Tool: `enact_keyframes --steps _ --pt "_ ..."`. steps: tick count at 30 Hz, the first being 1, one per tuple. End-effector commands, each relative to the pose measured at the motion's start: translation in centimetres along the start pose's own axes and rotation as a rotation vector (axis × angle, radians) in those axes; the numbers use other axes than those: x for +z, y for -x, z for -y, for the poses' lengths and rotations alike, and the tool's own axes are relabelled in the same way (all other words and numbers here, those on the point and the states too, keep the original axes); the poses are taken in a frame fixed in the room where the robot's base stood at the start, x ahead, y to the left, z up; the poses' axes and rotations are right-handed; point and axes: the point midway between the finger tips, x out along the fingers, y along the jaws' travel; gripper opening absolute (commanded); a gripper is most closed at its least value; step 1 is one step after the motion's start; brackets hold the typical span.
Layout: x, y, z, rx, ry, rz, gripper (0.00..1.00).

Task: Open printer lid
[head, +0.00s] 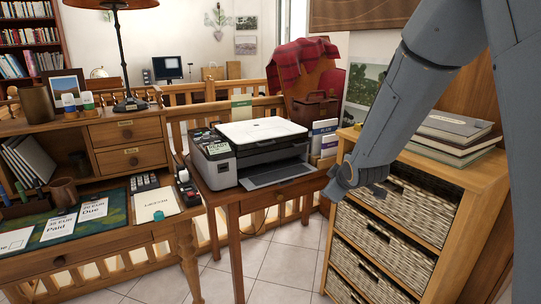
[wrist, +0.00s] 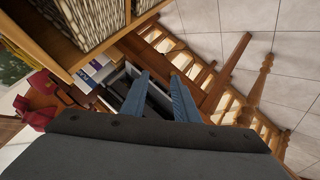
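The printer (head: 228,165) stands on a small wooden table (head: 232,206) in the head view. Its white-topped lid (head: 262,131) lies flat and looks closed. A dark tray (head: 275,175) sticks out at its front. In the wrist view part of the dark printer (wrist: 155,102) shows between and beyond my fingers, partly hidden by them. My gripper (wrist: 160,77) has its two blue-grey fingers apart with nothing between them. In the head view the end of my arm is right of the printer, in front of the basket cabinet, apart from the lid.
A wooden cabinet with wicker baskets (head: 385,237) stands close on the right, with books (head: 450,134) on top. A desk (head: 85,257) with cards and a calculator is on the left. A wooden railing (head: 185,128) runs behind. Tiled floor (head: 275,255) is open in front.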

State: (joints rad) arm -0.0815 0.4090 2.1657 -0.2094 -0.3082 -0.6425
Motion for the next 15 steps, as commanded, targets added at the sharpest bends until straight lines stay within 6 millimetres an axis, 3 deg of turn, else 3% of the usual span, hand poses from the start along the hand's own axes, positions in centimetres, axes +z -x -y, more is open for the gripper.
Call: enact_keyframes --steps 1,3,6,10,15 --pt "-2.2 -3.6 -0.5 0.049 0.11 -0.094 0.28" --pt "-6.0 -6.8 -1.4 0.137 0.267 -0.23 0.28" --pt "-10.8 -10.0 -2.0 0.275 0.467 -0.405 0.28" --pt "-15.4 -12.1 -1.5 0.448 0.662 -0.584 0.28" --pt "-18.4 -12.6 -0.7 0.605 0.795 -0.715 0.28"
